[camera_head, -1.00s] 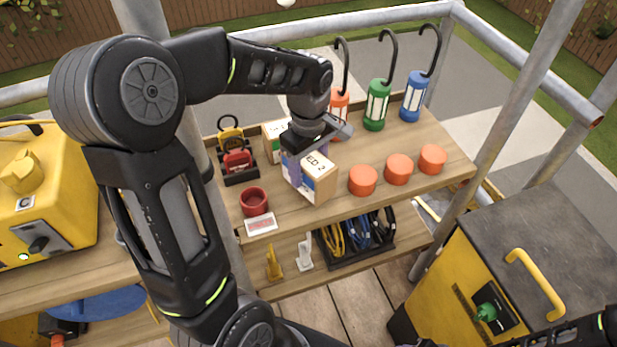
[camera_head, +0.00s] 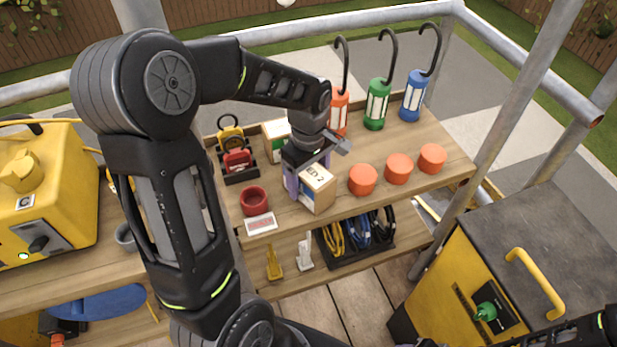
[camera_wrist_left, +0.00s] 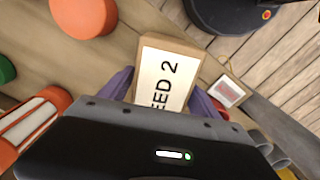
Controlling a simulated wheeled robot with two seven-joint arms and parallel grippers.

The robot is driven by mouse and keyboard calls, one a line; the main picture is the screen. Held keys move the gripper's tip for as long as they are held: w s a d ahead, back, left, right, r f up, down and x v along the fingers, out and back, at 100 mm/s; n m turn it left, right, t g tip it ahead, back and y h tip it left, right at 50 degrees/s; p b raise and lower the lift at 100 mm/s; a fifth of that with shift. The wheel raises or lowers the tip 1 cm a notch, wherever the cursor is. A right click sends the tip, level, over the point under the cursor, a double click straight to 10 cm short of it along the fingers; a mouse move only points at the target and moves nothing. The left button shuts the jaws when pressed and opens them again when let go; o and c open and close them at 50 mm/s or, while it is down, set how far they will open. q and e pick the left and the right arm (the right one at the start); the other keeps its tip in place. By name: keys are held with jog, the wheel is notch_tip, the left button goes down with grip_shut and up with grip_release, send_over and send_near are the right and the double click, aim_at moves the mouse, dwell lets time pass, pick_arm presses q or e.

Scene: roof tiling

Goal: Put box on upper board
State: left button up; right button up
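The box (camera_head: 318,190) is tan with a white label that reads "ED 2" in part. It is upright at the front of the upper board (camera_head: 285,215); I cannot tell if its base touches the board. My left gripper (camera_head: 308,182) reaches down over it, with purple fingers on both sides. In the left wrist view the box (camera_wrist_left: 165,75) sits between the fingers, which appear to touch its sides. The lower part of the box is hidden there. My right gripper is not clearly in view; only part of that arm shows at bottom right.
Orange round caps (camera_head: 398,169) stand right of the box. A red cup (camera_head: 253,200) and a label card (camera_head: 260,224) are to its left. Another box (camera_head: 275,138) and hooked lanterns (camera_head: 376,104) stand behind. A cable tray (camera_head: 350,256) is on the lower shelf.

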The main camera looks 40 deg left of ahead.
pick_arm(q)
jog(key=shift+o, duration=0.5)
jog(key=shift+r, duration=0.6)
notch_tip(320, 180, up, 11)
jog(key=shift+r, duration=0.1)
dwell(0.5)
